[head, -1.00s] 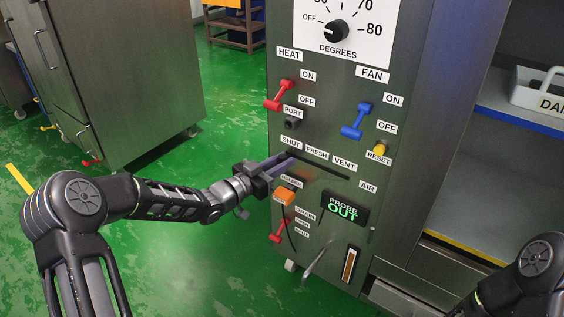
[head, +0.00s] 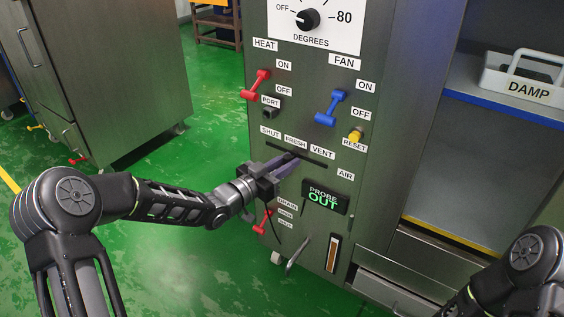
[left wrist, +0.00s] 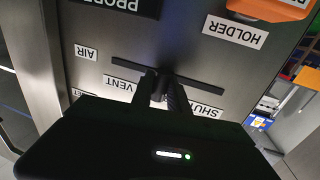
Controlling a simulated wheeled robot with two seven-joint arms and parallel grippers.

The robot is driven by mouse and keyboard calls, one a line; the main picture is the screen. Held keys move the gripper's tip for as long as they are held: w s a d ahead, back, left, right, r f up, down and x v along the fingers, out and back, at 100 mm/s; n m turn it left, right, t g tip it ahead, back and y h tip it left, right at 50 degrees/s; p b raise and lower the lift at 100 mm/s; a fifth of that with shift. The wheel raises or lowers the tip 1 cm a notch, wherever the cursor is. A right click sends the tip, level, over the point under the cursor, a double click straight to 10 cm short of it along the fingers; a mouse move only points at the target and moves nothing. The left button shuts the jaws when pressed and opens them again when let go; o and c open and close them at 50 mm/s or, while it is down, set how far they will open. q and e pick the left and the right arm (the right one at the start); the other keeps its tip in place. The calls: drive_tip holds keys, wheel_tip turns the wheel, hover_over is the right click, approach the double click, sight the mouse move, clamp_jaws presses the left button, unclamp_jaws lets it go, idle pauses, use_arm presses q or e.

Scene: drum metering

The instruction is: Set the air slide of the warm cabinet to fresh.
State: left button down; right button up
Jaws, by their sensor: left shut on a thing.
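The warm cabinet (head: 395,130) stands in front of me. Its air slide slot (head: 316,162) runs under the labels SHUT (head: 270,132), FRESH (head: 296,141) and VENT (head: 322,153). My left gripper (head: 291,157) is shut on the slide's small dark knob, which its fingers largely hide. The fingertips are just below FRESH. In the left wrist view the slot (left wrist: 205,86) appears upside down, with my left gripper (left wrist: 162,92) at its middle, between VENT and SHUT; FRESH is hidden there. My right gripper is out of view.
A red heat lever (head: 256,84), a blue fan lever (head: 332,107) and a yellow reset button (head: 355,136) are above the slot. A PROBE OUT display (head: 325,196) is below it. The orange holder (left wrist: 268,8) is near my left gripper. A DAMP tray (head: 525,88) sits on the right shelf.

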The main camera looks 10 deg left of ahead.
use_arm(q)
drive_tip(key=c, duration=1.3)
unclamp_jaws()
drive_tip(key=shift+s+a, duration=0.1)
drive_tip(key=shift+a, duration=0.05)
drive_tip(key=p+v, duration=0.1)
drive_tip(key=v, duration=0.6)
drive_tip(key=shift+s+a+p, duration=0.15)
drive_tip(key=shift+s+p, duration=0.1)
drive_tip(key=shift+p, duration=0.15)
drive_tip(key=shift+f, duration=0.1)
